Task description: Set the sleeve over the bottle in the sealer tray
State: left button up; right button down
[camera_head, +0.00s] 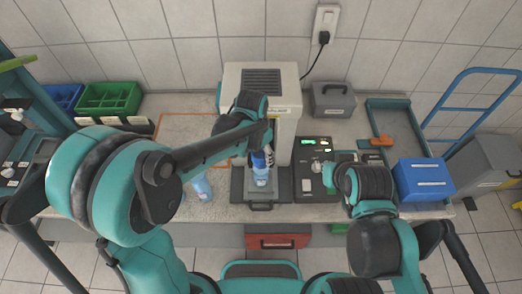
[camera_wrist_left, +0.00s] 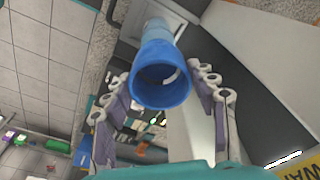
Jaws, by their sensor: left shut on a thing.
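My left gripper (camera_head: 266,152) is shut on the blue sleeve (camera_head: 258,159), a short open tube. In the left wrist view the sleeve (camera_wrist_left: 160,88) shows its round mouth between the two fingers. A light blue bottle (camera_head: 261,177) stands upright in the dark sealer tray (camera_head: 240,190), directly below the sleeve in the head view. The sleeve lines up with the bottle's top; I cannot tell whether it surrounds it or sits just above. My right gripper (camera_head: 322,170) is near the black control panel, partly hidden by its arm; its jaws are unclear.
The white sealer housing (camera_head: 287,130) rises behind the tray. Another light blue bottle (camera_head: 201,187) stands left of the tray. A control panel (camera_head: 308,186) lies to the right, with a blue box (camera_head: 424,180) beyond. A green bin (camera_head: 108,98) and grey case (camera_head: 333,98) stand behind.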

pick_arm(q)
jog(key=shift+f, duration=0.15)
dwell(0.5)
jog(key=o, duration=0.7)
jog(key=shift+o, duration=0.2)
notch_tip(320, 180, up, 12)
jog(key=s+a, duration=0.1)
jog(key=shift+a+b, duration=0.15)
jog(key=shift+b, duration=0.15)
